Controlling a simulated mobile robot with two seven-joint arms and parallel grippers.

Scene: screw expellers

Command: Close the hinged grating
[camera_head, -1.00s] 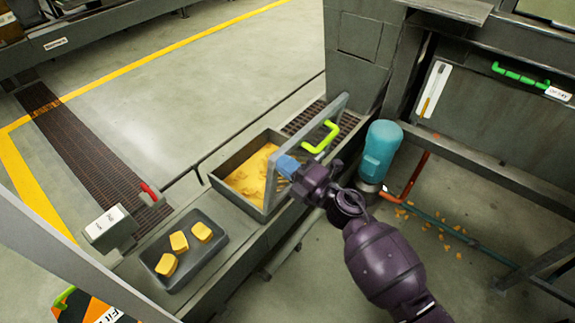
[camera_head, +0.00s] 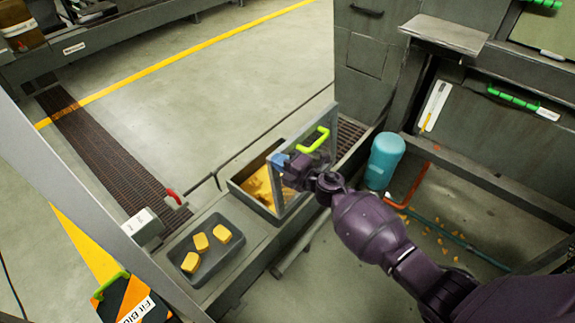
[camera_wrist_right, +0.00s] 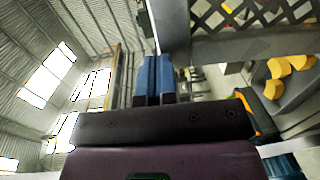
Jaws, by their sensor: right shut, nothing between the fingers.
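The hinged grating (camera_head: 334,122) is a grey frame standing up, open, along the right side of a box (camera_head: 245,201) holding yellow material. It carries a yellow-green handle (camera_head: 314,140). My right gripper (camera_head: 278,160) is shut and empty, its blue fingertips at the grating's left side, below the handle. I cannot tell whether they touch it. In the right wrist view the shut blue fingers (camera_wrist_right: 154,78) point up beside the grating's bar and mesh (camera_wrist_right: 245,45). My left gripper is not in view.
A dark tray (camera_head: 212,264) with yellow blocks lies on the bench left of the box. A red-handled lever (camera_head: 174,197) stands behind it. Open floor lies beyond the box.

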